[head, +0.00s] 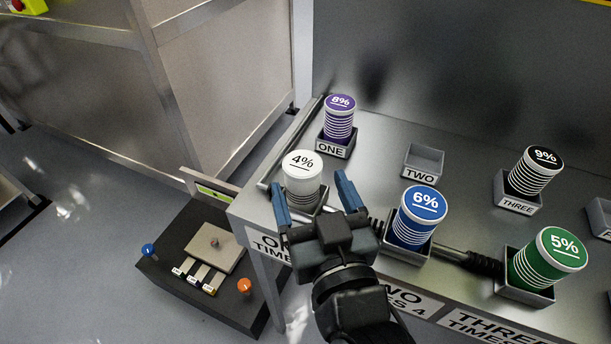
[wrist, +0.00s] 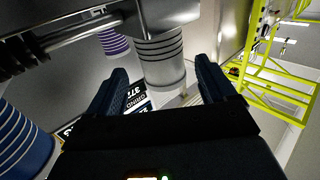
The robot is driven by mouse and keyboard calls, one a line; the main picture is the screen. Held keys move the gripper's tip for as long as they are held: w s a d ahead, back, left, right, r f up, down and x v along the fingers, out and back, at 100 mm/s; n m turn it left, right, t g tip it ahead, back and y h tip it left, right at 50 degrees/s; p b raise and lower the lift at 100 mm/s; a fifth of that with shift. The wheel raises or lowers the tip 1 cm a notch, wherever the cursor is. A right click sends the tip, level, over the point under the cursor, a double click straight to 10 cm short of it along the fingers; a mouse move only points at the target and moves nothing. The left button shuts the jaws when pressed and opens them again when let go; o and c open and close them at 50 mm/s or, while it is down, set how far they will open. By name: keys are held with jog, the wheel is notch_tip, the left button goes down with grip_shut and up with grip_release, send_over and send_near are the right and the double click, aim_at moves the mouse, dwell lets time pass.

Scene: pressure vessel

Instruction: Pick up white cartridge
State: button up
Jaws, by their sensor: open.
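The white cartridge (head: 303,181), marked 4%, stands upright in a holder at the table's front left corner. My gripper (head: 313,192) is open, with its blue fingers on either side of the cartridge in the head view; whether they touch it cannot be told. In the wrist view the cartridge (wrist: 162,62) shows ahead, in the gap between the open fingers (wrist: 163,80), with clear space beside it. The lower part of its holder is partly hidden by my gripper in the head view.
A blue cartridge (head: 418,215) stands close to the right of my gripper. A purple cartridge (head: 340,118) stands behind. Black (head: 535,170) and green (head: 546,260) cartridges are farther right. Holder TWO (head: 423,162) is empty. A dark control box (head: 205,262) stands below, left.

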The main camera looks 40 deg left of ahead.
aim_at(299, 164)
jog(key=p+x, duration=0.1)
jog(key=x, duration=0.4)
jog(key=shift+w+a+f, duration=0.1)
jog(key=shift+a, duration=0.3)
jog(key=c, duration=1.2)
jog(key=shift+c, duration=0.3)
